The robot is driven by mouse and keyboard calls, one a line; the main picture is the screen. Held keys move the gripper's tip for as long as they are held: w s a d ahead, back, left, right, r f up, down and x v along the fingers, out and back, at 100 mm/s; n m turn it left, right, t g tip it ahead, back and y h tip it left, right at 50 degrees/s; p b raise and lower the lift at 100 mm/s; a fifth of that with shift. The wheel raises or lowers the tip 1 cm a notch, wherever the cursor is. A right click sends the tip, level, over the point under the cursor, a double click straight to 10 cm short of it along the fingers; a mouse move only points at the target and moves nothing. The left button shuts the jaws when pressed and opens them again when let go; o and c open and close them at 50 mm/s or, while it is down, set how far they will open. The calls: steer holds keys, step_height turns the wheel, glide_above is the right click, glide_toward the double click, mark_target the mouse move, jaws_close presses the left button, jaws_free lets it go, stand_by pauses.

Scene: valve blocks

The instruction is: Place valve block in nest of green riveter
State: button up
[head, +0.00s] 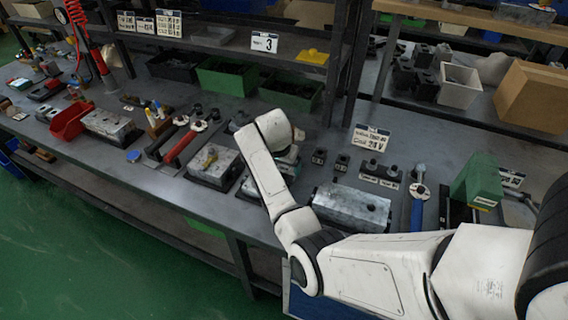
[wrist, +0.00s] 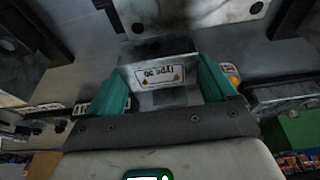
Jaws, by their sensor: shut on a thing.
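In the wrist view my gripper (wrist: 165,88) has its two teal fingers closed on the sides of a grey metal block, the valve block (wrist: 158,58). A white label with upside-down lettering and yellow warning marks faces the camera between the fingers. A larger pale metal piece with round holes (wrist: 195,12) lies just beyond the block; I cannot tell whether they touch. In the head view my arm hides most of the gripper and the held block, over the middle of the bench. A green device (head: 478,180), perhaps the green riveter, stands at the right; its nest is not distinguishable.
The grey bench (head: 95,160) is crowded. Green bins (head: 228,78) and a shelf post (head: 345,65) stand behind.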

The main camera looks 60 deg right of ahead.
steer(key=shift+f, duration=0.15)
steer(key=o, duration=1.2)
steer(key=v, duration=1.2)
steer(key=shift+s+a+b, duration=0.1)
steer(key=shift+b, duration=0.2)
